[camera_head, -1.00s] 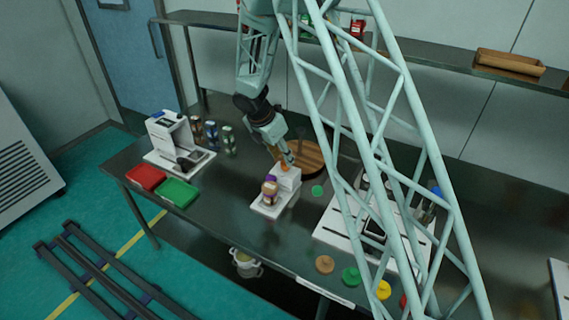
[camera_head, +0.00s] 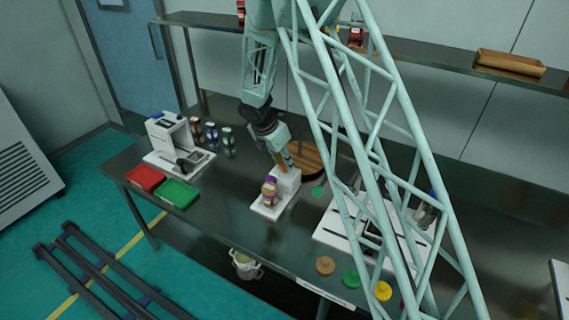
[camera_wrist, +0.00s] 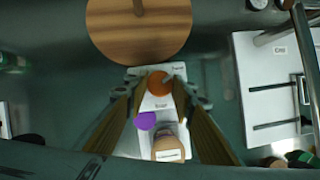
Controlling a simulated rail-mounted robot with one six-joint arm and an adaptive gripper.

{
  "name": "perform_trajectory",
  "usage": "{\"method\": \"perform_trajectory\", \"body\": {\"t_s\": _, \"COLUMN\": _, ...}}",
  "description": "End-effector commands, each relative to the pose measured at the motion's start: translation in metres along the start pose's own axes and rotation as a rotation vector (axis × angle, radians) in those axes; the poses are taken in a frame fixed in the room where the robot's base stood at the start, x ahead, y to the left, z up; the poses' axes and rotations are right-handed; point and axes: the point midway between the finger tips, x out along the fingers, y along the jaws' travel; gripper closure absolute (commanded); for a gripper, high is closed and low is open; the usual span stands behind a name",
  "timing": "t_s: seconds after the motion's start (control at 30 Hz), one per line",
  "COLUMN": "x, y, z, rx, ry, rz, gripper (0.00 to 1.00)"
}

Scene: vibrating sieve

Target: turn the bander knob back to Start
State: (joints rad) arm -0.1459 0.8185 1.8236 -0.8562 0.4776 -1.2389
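The bander (camera_head: 268,208) is a small white stepped unit near the middle of the table. Its round orange knob (camera_wrist: 158,83) shows in the wrist view, on the raised part, between a label that seems to read "Twist" above and one like "Start" below. A jar with a tan lid (camera_wrist: 168,148) and a purple round piece (camera_wrist: 145,121) are at its lower part. My gripper (camera_head: 286,160) is over the raised part and hides the knob in the head view. In the wrist view my gripper (camera_wrist: 160,80) is open, its fingers on either side of the knob with small gaps.
A round wooden board (camera_wrist: 139,28) lies just behind the bander. A white plate with equipment (camera_wrist: 268,100) is to the right. Red (camera_head: 146,177) and green (camera_head: 176,192) trays and a white machine (camera_head: 170,135) are left. Several coloured discs lie at the front right.

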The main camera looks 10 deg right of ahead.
Motion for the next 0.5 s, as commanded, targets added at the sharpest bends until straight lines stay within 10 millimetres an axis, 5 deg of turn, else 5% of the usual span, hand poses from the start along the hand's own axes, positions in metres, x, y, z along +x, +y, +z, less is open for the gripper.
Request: {"method": "perform_trajectory", "body": {"t_s": 0.5, "x": -0.0008, "y": 0.0007, "z": 0.0001, "rx": 0.05, "ry": 0.0, "rz": -0.02, "gripper": 0.87}}
